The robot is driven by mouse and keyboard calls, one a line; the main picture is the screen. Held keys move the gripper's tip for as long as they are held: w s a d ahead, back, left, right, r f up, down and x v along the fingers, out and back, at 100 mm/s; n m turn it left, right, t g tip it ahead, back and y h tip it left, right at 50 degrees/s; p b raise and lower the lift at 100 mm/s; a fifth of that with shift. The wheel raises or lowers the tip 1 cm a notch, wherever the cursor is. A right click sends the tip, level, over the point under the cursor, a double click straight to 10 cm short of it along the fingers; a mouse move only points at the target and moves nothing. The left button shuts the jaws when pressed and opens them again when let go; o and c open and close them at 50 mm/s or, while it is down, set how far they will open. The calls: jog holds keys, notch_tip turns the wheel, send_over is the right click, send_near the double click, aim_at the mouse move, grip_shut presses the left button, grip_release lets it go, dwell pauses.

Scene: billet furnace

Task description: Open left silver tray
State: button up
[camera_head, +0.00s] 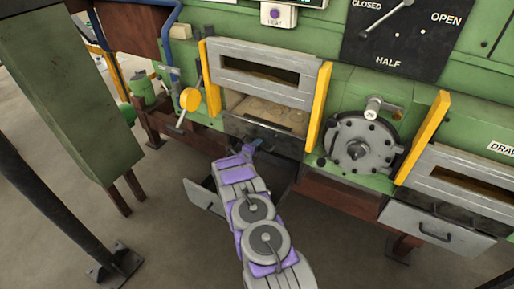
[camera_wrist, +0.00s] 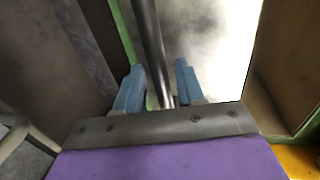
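The left silver tray (camera_head: 202,196) shows as a grey metal front low on the machine, left of my arm. My arm covers most of it, and its handle is hidden in the head view. My gripper (camera_head: 252,147) is above and behind the tray front, just below the left furnace opening. In the wrist view my gripper (camera_wrist: 158,85) has its two blue fingers apart. A dark metal bar (camera_wrist: 150,45) runs between them, nearer the left finger, with a gap to the right finger. I cannot tell what the bar belongs to.
A similar silver tray (camera_head: 437,229) with a dark handle is at the right. A yellow knob lever (camera_head: 190,99) sticks out left of the furnace opening (camera_head: 265,112). A round flanged valve (camera_head: 358,145) sits between the two bays. Floor in front is clear.

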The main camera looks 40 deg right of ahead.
jog(key=shift+a, duration=0.15)
grip_shut()
jog(key=shift+a, duration=0.15)
